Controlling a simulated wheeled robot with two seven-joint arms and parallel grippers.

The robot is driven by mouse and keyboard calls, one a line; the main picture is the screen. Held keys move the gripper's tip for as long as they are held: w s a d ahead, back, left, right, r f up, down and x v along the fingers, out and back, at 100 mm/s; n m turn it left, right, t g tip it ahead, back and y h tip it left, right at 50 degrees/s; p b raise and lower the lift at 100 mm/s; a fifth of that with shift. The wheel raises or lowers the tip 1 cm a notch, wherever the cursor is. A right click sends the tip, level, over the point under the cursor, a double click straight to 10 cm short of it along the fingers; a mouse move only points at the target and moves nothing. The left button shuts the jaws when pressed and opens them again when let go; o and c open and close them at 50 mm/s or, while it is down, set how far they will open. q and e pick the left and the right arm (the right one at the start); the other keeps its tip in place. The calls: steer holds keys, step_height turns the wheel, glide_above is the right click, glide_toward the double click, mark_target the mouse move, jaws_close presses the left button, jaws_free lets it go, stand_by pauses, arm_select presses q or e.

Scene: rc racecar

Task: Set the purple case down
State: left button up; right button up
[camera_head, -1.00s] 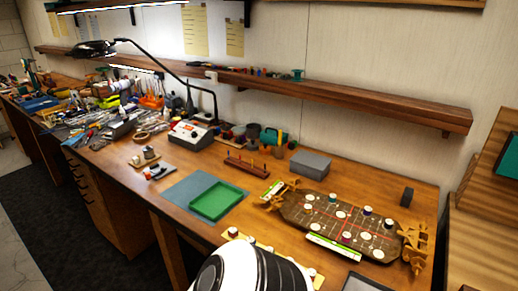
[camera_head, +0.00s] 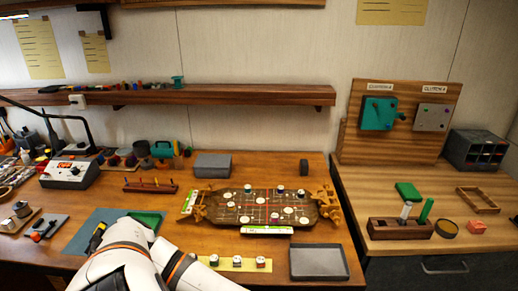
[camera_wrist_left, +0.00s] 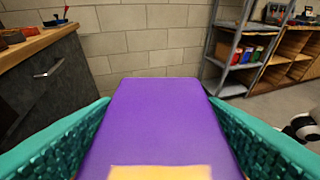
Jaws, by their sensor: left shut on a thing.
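The purple case (camera_wrist_left: 160,128) fills the middle of the left wrist view, with a pale yellow patch at its near edge. My left gripper (camera_wrist_left: 157,100) is shut on it, with one teal ribbed finger on each side. The case is held out in front of the wrist camera, and no surface shows directly beneath it. Neither the case nor the left gripper's fingers show in the head view. White and black arm links of mine (camera_head: 125,258) show at the lower left there. My right gripper is in neither view.
A bench (camera_head: 377,184) at right holds a green block (camera_head: 408,191), a wooden rack (camera_head: 399,229), a small frame (camera_head: 478,200) and a red piece (camera_head: 477,227). An empty grey tray (camera_head: 318,263) lies beside the game board (camera_head: 262,208). A dark cabinet (camera_wrist_left: 50,95) and shelves (camera_wrist_left: 238,50) flank the case.

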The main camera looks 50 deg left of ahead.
arm_select(q)
steer(key=s+a+f+b, duration=0.1)
steer(key=a+f+b, duration=0.3)
steer(key=f, duration=0.4)
steer(key=s+a+f+m+g+h+b, duration=0.1)
steer(key=a+f+b, duration=0.3)
steer(key=f, duration=0.3)
steer(key=shift+f+b, duration=0.4)
steer(key=shift+b, duration=0.25)
step_height(320, 180, down, 6)
steer(key=shift+w+d+r, duration=0.1)
steer(key=shift+r, duration=0.05)
step_height(320, 180, down, 3)
steer(key=shift+f+b, duration=0.2)
steer(key=shift+b, duration=0.35)
steer(key=shift+f, duration=0.35)
steer(key=shift+f, duration=0.1)
